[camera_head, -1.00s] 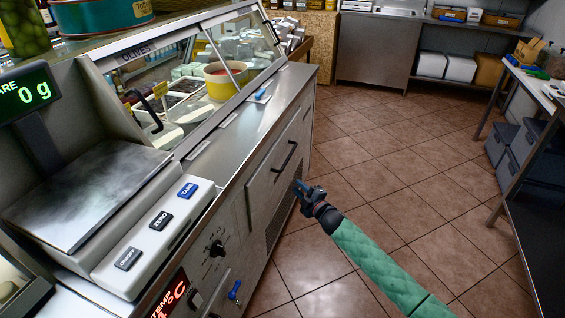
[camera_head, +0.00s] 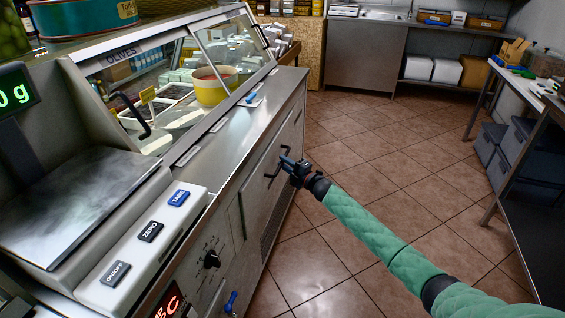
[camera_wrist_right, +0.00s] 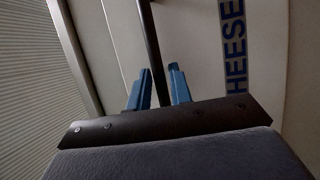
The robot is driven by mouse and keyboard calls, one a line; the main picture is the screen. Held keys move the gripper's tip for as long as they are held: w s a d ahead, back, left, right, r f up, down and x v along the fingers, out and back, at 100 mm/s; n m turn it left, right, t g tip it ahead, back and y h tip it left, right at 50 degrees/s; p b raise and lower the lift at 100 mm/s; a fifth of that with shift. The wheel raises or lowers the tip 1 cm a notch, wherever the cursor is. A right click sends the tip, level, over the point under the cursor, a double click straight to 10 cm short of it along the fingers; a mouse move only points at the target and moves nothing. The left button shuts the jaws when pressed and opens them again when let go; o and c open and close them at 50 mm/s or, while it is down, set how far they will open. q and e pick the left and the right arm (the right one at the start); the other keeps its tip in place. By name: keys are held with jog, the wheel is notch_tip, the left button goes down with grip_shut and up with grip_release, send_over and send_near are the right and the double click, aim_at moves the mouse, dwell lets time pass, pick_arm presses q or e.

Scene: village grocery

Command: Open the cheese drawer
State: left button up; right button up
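The cheese drawer (camera_head: 257,172) is a pale front panel in the side of the counter, and it looks closed. Its black bar handle (camera_head: 272,171) is partly hidden by my right gripper (camera_head: 284,164), which is at the handle's upper part. In the right wrist view, the two blue fingers (camera_wrist_right: 157,72) are apart, with the dark handle bar (camera_wrist_right: 149,35) lined up in the gap between them. I cannot tell whether they touch it. A blue label (camera_wrist_right: 236,50) reading "HEESE" shows on the panel. My left gripper is not in view.
A scale (camera_head: 75,205) and the glass olives case (camera_head: 175,85) stand on the counter at left. A knob (camera_head: 211,259) and a small blue handle (camera_head: 231,302) are on the counter front. The tiled floor (camera_head: 375,200) is open; a metal table (camera_head: 530,195) stands right.

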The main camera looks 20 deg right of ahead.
jog(key=shift+w+a+r, duration=0.1)
jog(key=shift+w+a, duration=0.25)
jog(key=shift+w, duration=0.15)
grip_shut()
jog(key=s+d, duration=0.8)
jog(key=d, duration=0.4)
jog(key=s+d+p, duration=0.1)
jog(key=s+d, duration=0.7)
jog(key=d, duration=0.4)
jog(key=shift+s, duration=0.2)
grip_release()
